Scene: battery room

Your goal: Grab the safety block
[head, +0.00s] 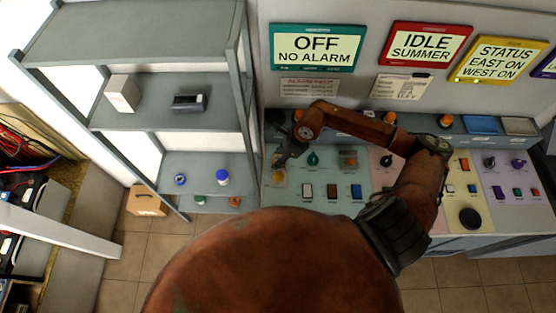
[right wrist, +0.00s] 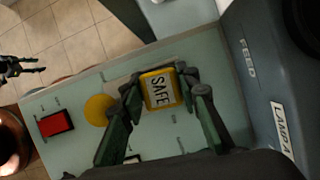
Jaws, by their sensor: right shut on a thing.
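The safety block (right wrist: 160,89) is a small yellow block with a white face marked SAFE, seen in the right wrist view. My right gripper (right wrist: 165,90) has a finger on each side of it and is shut on it, at the console panel. In the head view my right gripper (head: 283,158) is at the left end of the console, and the block is hidden there. A dark claw at the left edge of the right wrist view looks like my left gripper (right wrist: 22,66), away from the block; its jaw state is unclear.
A yellow round button (right wrist: 99,109) and a red button (right wrist: 56,123) are near the block. The console (head: 300,220) carries many knobs and switches below wall signs. A grey shelf (head: 160,113) with a few items stands left of it. Tiled floor (head: 130,265) lies in front.

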